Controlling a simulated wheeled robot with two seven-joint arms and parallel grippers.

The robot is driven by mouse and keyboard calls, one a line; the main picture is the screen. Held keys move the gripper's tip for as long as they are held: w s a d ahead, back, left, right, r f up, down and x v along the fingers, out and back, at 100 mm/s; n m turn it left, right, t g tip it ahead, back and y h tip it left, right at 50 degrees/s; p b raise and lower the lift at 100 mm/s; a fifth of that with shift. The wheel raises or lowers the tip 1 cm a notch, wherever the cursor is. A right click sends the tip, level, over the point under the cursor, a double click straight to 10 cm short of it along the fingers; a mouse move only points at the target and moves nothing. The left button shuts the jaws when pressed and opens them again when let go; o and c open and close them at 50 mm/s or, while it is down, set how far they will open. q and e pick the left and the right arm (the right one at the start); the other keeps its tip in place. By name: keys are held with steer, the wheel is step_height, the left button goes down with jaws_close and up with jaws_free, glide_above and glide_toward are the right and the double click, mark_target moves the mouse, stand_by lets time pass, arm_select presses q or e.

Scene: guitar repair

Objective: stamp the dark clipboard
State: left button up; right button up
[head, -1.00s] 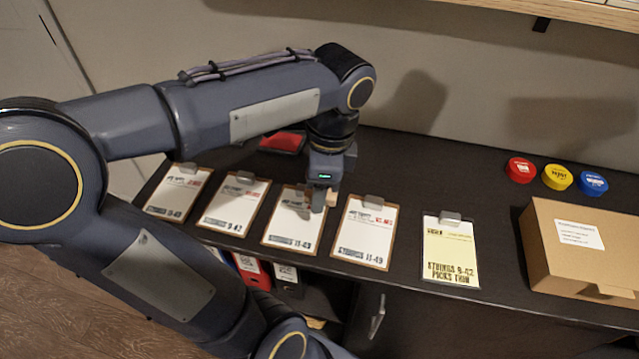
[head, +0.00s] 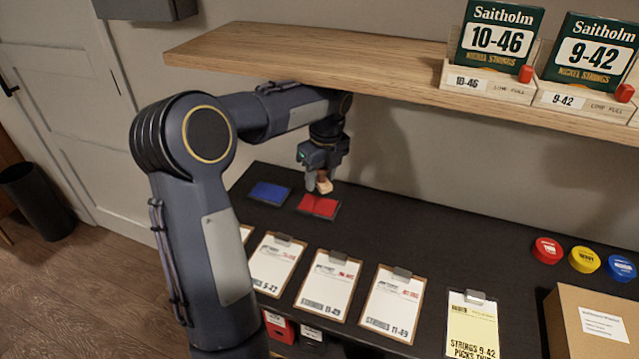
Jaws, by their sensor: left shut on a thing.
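The dark clipboard (head: 449,338) lies at the right end of the row, with a pale yellow sheet (head: 472,325) under its grey clip. No red mark is visible on that sheet. My left gripper (head: 322,182) is shut on a small wooden stamp (head: 325,187), held just above the red ink pad (head: 318,206). I cannot tell whether the stamp touches the pad. A blue ink pad (head: 269,193) lies to its left. My right gripper is out of view.
Several brown clipboards with white sheets, such as this one (head: 329,287), lie left of the dark one. Red (head: 547,250), yellow (head: 584,259) and blue (head: 620,267) round tins and a cardboard box (head: 570,325) are at right. A wooden shelf (head: 330,65) overhangs the back.

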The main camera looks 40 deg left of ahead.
mark_target(316, 204)
arm_select(q)
steer(key=shift+w+a, duration=0.25)
steer(key=shift+a, duration=0.45)
steer(key=shift+a+f+m, duration=0.1)
steer(key=shift+f+m, duration=0.15)
steer(key=shift+m, duration=0.05)
step_height(316, 204, down, 6)
steer(key=b, duration=0.6)
steer(key=shift+r, duration=0.1)
steer(key=shift+f, duration=0.5)
stand_by(1.9)
